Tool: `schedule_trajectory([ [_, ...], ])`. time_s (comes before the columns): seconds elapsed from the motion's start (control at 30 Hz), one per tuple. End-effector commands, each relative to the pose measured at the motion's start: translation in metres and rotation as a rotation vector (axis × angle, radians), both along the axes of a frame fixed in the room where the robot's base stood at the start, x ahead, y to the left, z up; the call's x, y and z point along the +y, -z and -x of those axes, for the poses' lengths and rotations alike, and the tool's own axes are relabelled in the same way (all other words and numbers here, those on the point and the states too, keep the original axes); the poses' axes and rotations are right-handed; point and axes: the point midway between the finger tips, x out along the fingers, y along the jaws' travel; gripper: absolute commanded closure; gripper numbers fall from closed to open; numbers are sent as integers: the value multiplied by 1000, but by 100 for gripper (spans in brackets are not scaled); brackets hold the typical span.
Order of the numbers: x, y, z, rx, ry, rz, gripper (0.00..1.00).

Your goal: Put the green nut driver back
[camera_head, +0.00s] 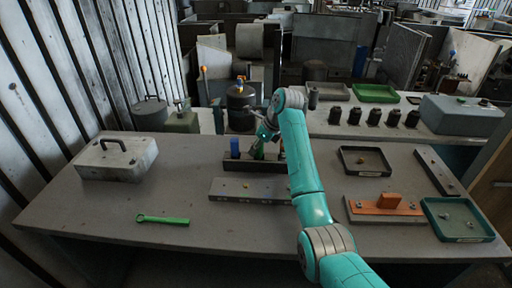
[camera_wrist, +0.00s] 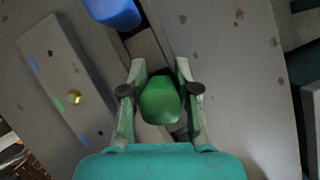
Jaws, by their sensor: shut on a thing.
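The green nut driver (camera_wrist: 160,101) shows in the wrist view as a green handle between my gripper's fingers (camera_wrist: 158,82). My gripper (camera_head: 262,140) is shut on it, at the dark rack (camera_head: 240,164) in the middle of the table. In the head view only a little of the green handle (camera_head: 259,153) shows below the gripper. A blue-handled driver (camera_head: 235,147) stands upright in the rack, left of my gripper; it also shows in the wrist view (camera_wrist: 114,12). The driver's lower end is hidden, so I cannot tell how deep it sits.
A grey plate (camera_head: 250,190) with coloured marks and a brass piece lies in front of the rack. A green wrench (camera_head: 163,219) lies front left, a grey case (camera_head: 117,158) back left. Trays (camera_head: 364,161) and an orange block (camera_head: 386,204) are at right. The front middle is clear.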

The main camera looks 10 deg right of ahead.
Motion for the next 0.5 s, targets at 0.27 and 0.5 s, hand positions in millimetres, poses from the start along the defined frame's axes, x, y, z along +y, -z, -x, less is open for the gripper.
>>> schedule_trajectory([
  [0.27,0,0,0,-1,0,0,47],
  [0.5,0,0,0,0,0,0,40],
])
